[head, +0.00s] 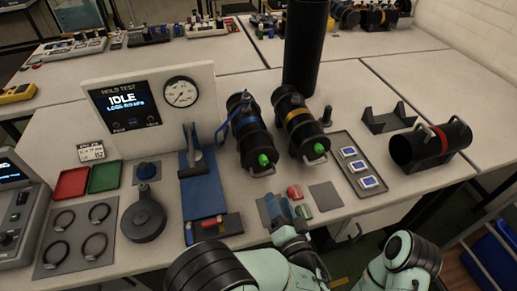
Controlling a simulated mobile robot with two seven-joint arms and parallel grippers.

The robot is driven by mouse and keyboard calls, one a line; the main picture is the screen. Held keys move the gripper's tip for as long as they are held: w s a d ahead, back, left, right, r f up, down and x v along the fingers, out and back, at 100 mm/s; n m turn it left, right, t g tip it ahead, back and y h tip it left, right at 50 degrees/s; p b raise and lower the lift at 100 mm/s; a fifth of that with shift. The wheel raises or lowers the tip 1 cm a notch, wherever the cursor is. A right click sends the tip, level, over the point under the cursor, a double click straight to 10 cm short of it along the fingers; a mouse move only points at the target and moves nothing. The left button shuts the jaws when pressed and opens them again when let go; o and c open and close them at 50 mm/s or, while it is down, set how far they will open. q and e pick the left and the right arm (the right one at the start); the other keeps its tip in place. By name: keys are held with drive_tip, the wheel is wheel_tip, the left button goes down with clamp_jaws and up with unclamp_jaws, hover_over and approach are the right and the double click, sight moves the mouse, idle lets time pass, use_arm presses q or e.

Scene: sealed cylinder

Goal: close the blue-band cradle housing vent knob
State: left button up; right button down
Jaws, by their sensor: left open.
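The blue-band housing (252,140) is a black cylinder with a blue band and metal handles, lying in its cradle left of centre. Its green vent knob (264,160) sticks out at the near end. I cannot tell from its look how far the knob is turned. My left gripper (280,207) is open, low over the table's front part, nearer to me than the knob and apart from it. My right arm (402,262) shows at the bottom right; its gripper does not show.
A yellow-band housing (301,122) with a green knob (319,148) lies close on the right. A red-band housing (437,146) lies at far right. A tray (344,144) holds blue-and-white items. A blue stand (202,190) is left. A tall black column (305,45) rises behind.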

sight(265, 163)
use_arm(q)
drive_tip(key=x, duration=0.4)
drive_tip(key=p+x, duration=0.1)
drive_tip(key=x, duration=0.3)
drive_tip(key=p+x, duration=0.1)
drive_tip(key=x, duration=0.3)
drive_tip(key=shift+w+d+r, duration=0.1)
drive_tip(key=shift+d+r, duration=0.05)
drive_tip(key=shift+r, duration=0.25)
drive_tip(key=shift+w+a, duration=0.2)
drive_tip(key=shift+w, duration=0.5)
use_arm(e)
drive_tip(key=shift+r, duration=0.95)
use_arm(q)
clamp_jaws()
